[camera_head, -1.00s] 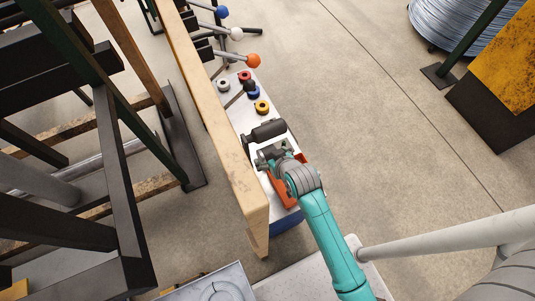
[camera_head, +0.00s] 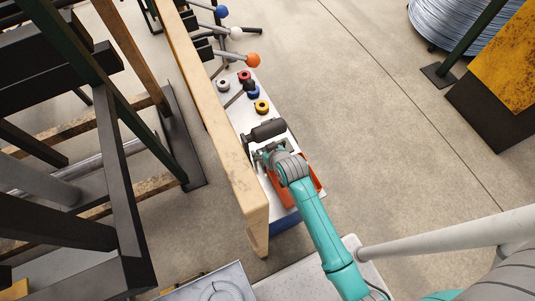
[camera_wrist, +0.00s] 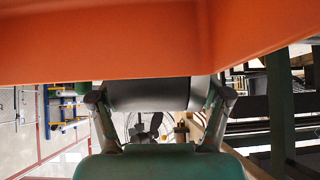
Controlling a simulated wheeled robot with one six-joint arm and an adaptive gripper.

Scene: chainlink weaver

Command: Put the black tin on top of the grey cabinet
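A dark cylinder (camera_head: 268,130), which I take for the black tin, lies on its side on the white bench top. My gripper (camera_head: 260,153) is close in front of it at the end of the teal arm. In the wrist view a dark rounded body (camera_wrist: 150,94) spans the space between the spread fingers of my gripper (camera_wrist: 162,95). Whether the fingers touch it I cannot tell. An orange bin or tray (camera_wrist: 150,50) hides the upper part of that view. I cannot identify the grey cabinet for sure.
The orange bin (camera_head: 309,182) stands right beside my gripper. A wooden beam (camera_head: 225,140) runs along the bench's left side. Several coloured round pieces, one yellow (camera_head: 262,106), sit farther back. Levers with ball knobs (camera_head: 253,61) stick out beyond.

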